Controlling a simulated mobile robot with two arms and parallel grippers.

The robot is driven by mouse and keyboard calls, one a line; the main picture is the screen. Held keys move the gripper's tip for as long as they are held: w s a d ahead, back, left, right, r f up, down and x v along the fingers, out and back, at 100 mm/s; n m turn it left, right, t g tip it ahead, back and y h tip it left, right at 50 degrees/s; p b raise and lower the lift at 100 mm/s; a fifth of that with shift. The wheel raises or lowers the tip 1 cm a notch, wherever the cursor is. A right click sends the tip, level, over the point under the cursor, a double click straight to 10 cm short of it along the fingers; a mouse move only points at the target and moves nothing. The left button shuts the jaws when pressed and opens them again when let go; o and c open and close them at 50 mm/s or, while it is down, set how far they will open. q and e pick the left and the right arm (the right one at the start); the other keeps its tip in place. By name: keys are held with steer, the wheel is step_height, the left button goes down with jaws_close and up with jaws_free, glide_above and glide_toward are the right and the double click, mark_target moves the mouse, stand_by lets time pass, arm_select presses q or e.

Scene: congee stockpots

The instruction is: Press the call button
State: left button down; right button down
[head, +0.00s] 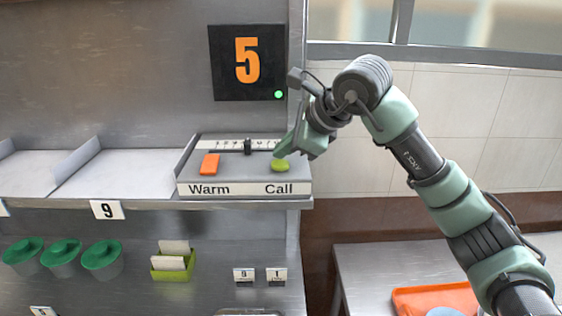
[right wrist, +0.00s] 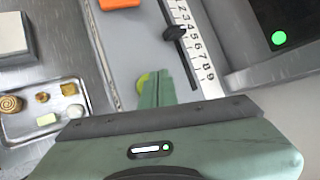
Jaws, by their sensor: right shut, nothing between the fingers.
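The call button (head: 280,166) is a yellow-green round button above the word "Call" on a grey control panel (head: 235,180). My right gripper (head: 279,154) is shut and empty, its fingertips pointing down right over the button. In the right wrist view the shut fingertips (right wrist: 163,82) cover most of the button, and a yellow-green edge of the button (right wrist: 142,82) shows at their left. I cannot tell whether the tips touch it. My left gripper is not in view.
An orange "Warm" button (head: 209,164) is on the panel's left. A number scale with a black slider (head: 247,147) runs behind the buttons. A black display (head: 246,62) shows an orange 5 and a lit green dot. In the right wrist view a tray (right wrist: 47,127) holds small food pieces.

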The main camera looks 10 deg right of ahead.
mark_target(284, 164)
steer(key=shift+r+p, duration=1.9)
steer(key=shift+r, duration=1.1)
steer(key=shift+f, duration=0.1)
